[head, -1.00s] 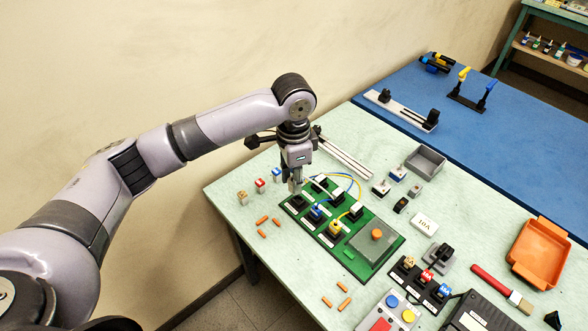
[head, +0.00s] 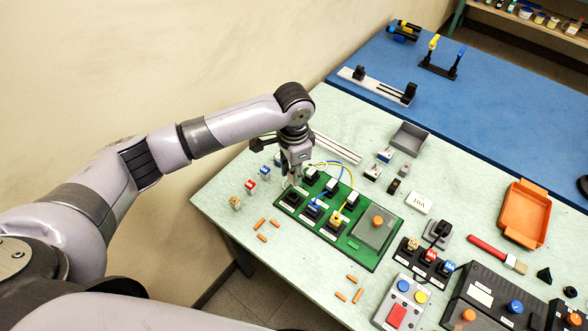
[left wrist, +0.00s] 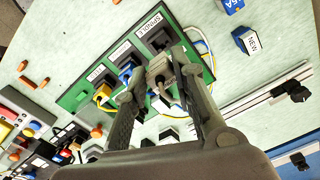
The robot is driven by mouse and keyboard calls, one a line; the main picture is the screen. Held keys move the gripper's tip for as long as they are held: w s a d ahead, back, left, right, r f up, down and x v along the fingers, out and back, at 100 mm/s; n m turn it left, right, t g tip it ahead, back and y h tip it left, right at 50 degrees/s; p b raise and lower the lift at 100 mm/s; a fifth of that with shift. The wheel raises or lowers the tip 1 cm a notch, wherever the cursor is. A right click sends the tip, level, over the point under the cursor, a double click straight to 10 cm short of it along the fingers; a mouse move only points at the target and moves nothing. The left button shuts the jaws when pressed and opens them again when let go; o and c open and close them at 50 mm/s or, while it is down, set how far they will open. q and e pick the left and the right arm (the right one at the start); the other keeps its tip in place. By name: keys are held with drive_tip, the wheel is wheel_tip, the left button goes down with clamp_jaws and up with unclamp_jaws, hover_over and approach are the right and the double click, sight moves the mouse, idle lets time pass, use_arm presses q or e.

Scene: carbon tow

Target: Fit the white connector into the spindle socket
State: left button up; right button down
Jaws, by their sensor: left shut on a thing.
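My left gripper (head: 294,182) points down at the near-left end of the green board (head: 362,256). In the left wrist view, its fingers (left wrist: 163,88) are shut on the white connector (left wrist: 158,67). The spindle socket (left wrist: 156,38), black with a SPINDLE label, lies just beyond the connector; it also shows below the gripper in the head view (head: 291,199). I cannot tell whether the connector touches the socket. The fingers partly hide the connector. A blue connector (left wrist: 125,73) and a yellow connector (left wrist: 103,93) sit in the neighbouring sockets. My right gripper is out of view.
Small labelled blocks, red (head: 251,186) and blue (head: 265,171), stand left of the board. Several orange pegs (head: 260,224) lie nearby. Blue and yellow wires (head: 330,163) arch over the board's back. A grey tray (head: 408,138) and an orange tray (head: 524,212) stand farther right.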

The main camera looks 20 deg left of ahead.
use_arm(q)
drive_tip(key=shift+r, duration=0.15)
drive_tip(key=shift+f+p, duration=0.2)
drive_tip(key=shift+p, duration=0.1)
drive_tip(key=shift+f+b, duration=0.3)
drive_tip(key=shift+f, duration=0.2)
wheel_tip(320, 180, down, 3)
drive_tip(key=shift+r+b, duration=0.2)
drive_tip(key=shift+b, duration=0.3)
drive_tip(key=shift+f+b, duration=0.35)
drive_tip(key=shift+f, duration=0.65)
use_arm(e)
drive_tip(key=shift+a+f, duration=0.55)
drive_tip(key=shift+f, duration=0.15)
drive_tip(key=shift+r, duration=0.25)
use_arm(q)
drive_tip(key=shift+p, duration=0.5)
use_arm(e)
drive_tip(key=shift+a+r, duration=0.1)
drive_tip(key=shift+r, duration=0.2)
